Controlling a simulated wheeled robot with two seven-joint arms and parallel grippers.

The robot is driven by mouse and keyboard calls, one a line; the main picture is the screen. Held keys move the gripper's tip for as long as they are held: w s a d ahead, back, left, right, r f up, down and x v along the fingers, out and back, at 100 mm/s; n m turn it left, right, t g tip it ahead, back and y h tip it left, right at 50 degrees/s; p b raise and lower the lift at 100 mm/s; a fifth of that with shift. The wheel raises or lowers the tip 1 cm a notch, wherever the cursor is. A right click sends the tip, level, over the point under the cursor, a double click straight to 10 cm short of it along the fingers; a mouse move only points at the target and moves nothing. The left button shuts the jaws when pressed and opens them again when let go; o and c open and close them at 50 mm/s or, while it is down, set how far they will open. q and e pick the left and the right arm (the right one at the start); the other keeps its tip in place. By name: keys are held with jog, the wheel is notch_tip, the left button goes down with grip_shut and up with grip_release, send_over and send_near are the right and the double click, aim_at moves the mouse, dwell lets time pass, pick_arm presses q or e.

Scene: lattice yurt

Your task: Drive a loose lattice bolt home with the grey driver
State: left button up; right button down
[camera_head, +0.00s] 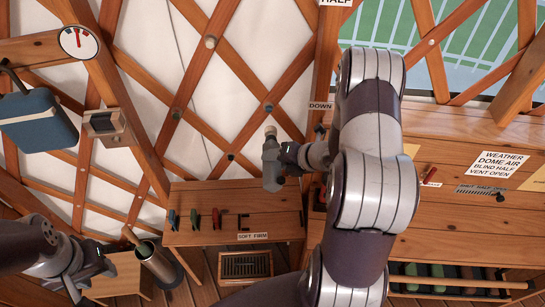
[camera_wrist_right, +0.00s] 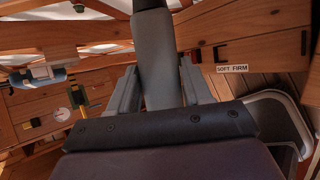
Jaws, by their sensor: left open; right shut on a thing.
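My right gripper (camera_head: 284,157) is shut on the grey driver (camera_head: 270,168), held roughly upright in front of the lattice. In the right wrist view, the driver (camera_wrist_right: 158,65) stands between the fingers (camera_wrist_right: 160,92), its far end cut off at the top edge. In the head view, the driver's upper end is a little below a dark lattice bolt (camera_head: 268,107); I cannot tell whether they touch in depth. Other bolts sit at lattice crossings, one lower left of it (camera_head: 230,156) and one further left (camera_head: 176,114). Which bolt is loose cannot be told. My left gripper (camera_head: 92,272) is open and empty at lower left.
A wooden shelf (camera_head: 240,197) below the driver bears blue, green and red-handled items and a SOFT FIRM label. A metal canister (camera_head: 158,262) stands near my left gripper. A blue lantern-like box (camera_head: 38,120) hangs at left. A labelled bench (camera_head: 450,150) is at right.

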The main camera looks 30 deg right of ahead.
aim_at(273, 134)
jog(key=shift+a, duration=0.1)
jog(key=shift+w+r, duration=0.1)
jog(key=shift+w, duration=0.15)
jog(key=w, duration=0.1)
jog(key=w+d, duration=0.1)
jog(key=w, duration=0.1)
jog(key=w+d, duration=0.1)
jog(key=shift+w+d, duration=0.55)
jog(key=shift+w, duration=0.55)
jog(key=shift+w+d, duration=0.15)
jog(key=shift+d, duration=0.05)
jog(key=shift+b, duration=0.3)
jog(key=shift+w+d+b, duration=0.3)
jog(key=shift+w+b, duration=0.05)
jog(key=shift+w, duration=0.3)
dwell(1.3)
jog(key=shift+w+d+r, duration=0.1)
jog(key=shift+w+r, duration=0.05)
jog(key=shift+r, duration=0.15)
dwell(0.6)
